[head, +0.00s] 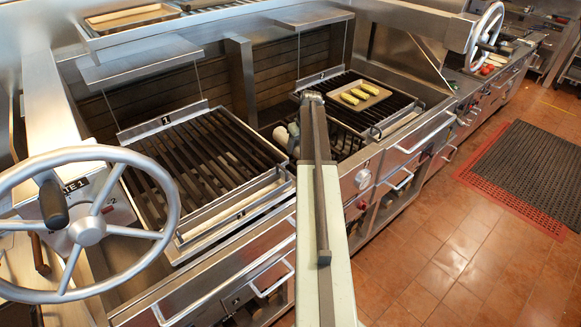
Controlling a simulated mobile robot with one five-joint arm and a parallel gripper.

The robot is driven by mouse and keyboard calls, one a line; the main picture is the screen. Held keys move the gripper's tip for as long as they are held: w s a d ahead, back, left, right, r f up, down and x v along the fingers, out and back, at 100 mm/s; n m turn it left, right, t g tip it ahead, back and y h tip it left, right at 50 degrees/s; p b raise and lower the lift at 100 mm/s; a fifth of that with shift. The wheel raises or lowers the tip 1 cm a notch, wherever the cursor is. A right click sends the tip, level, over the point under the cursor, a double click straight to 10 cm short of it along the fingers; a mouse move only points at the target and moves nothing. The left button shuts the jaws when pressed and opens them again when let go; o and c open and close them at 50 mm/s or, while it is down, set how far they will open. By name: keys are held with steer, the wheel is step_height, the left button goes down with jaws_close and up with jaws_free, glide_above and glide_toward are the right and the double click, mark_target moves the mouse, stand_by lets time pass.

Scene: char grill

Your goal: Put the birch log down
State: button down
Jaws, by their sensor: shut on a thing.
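My arm reaches up the middle of the view, and its far end bends down over the dark gap between the two grills. My gripper (293,138) is small and partly hidden by my arm there. It is shut on a small pale piece (280,135), which looks like the birch log. Most of the piece is hidden, so its bark and full length do not show. I cannot tell whether it touches anything below.
A left grill grate (205,165) is empty. The right grate (345,95) bears a tray (377,90) with several yellow pieces. A large handwheel (88,231) stands at the front left. A dark mat (530,165) lies on the open tiled floor at right.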

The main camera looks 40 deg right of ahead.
steer(key=b, duration=0.5)
glide_toward(295, 163)
steer(key=shift+s+a+f, duration=0.1)
steer(key=shift+a+f, duration=1)
steer(key=shift+f, duration=0.05)
step_height(295, 163, down, 4)
steer(key=b, duration=0.3)
steer(key=shift+b, duration=0.3)
steer(key=shift+r, duration=0.25)
steer(key=shift+f, duration=0.1)
steer(key=shift+c, duration=2.2)
jaws_free()
steer(key=p+v, duration=1.2)
steer(key=shift+r, duration=0.3)
steer(key=shift+f, duration=0.1)
